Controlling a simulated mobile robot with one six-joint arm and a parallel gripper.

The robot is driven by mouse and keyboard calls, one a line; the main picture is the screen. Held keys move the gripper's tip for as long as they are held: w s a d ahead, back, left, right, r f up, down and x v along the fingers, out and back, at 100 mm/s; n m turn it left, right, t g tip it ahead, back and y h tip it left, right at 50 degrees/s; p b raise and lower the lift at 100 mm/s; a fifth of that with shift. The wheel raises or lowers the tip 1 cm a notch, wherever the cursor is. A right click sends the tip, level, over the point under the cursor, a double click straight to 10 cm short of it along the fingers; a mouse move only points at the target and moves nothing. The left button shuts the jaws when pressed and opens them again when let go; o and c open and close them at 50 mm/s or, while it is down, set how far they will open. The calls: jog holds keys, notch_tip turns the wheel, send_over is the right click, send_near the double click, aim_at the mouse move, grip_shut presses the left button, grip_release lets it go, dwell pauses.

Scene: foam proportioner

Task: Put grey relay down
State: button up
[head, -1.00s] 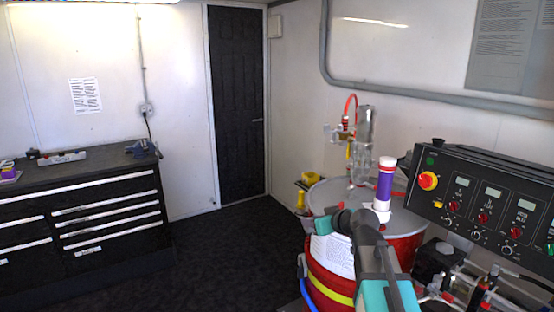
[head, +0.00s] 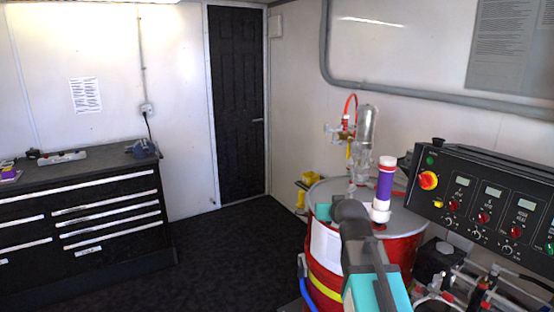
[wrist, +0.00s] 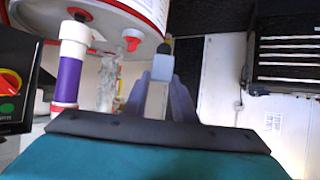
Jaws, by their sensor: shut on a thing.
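My gripper (wrist: 162,88) is shut on the grey relay (wrist: 162,67), a small light-grey block with a dark end, in the wrist view. The relay sticks out past the fingertips, with dark floor behind it and the red-and-white drum (wrist: 120,22) close by on the left of that view. In the head view my arm reaches forward in front of the drum (head: 405,220), and it hides the fingers and the relay.
A purple-and-white cylinder (head: 384,190) and a clear pump (head: 366,130) stand on the drum lid. A black control panel (head: 484,200) is at the right. A black tool cabinet (head: 90,205) with a fairly clear top stands at the left. Open floor (head: 235,250) lies between.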

jog(key=shift+f, duration=0.1)
notch_tip(320, 180, down, 7)
jog(key=s, duration=0.1)
jog(key=shift+s, duration=0.4)
jog(key=shift+w+a, duration=0.15)
dwell(0.4)
